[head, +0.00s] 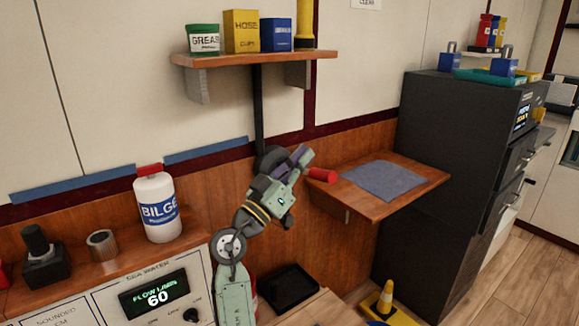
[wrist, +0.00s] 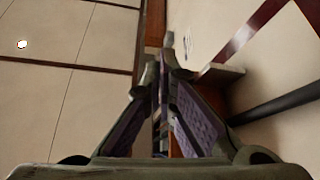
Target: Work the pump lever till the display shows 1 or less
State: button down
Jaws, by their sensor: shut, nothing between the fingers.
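A red cylindrical grip (head: 321,174) shows just right of and below my fingertips; it may be the pump lever's handle, but its base is hidden behind my gripper. My gripper (head: 306,156) is shut and empty, close to the grip; I cannot tell whether they touch. In the wrist view my gripper (wrist: 165,68) has its fingertips together with nothing seen between them. A lit display (head: 154,293) on the white sea water panel at lower left reads 60, labelled flow. Another small display (head: 522,117) on the dark cabinet at right is too small to read.
A shelf (head: 270,57) with cans and boxes hangs above my gripper, with a black upright bar (head: 258,110) below it. A wooden ledge (head: 418,178) with a blue cloth is at right. A bilge bottle (head: 157,205) stands left.

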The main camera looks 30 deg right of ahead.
aim_at(313, 170)
jog(key=shift+s+d+f+p, duration=0.2)
jog(key=shift+d+f+p, duration=0.45)
jog(key=shift+d+f, duration=0.7)
jog(key=shift+a, duration=0.1)
jog(key=shift+f, duration=0.15)
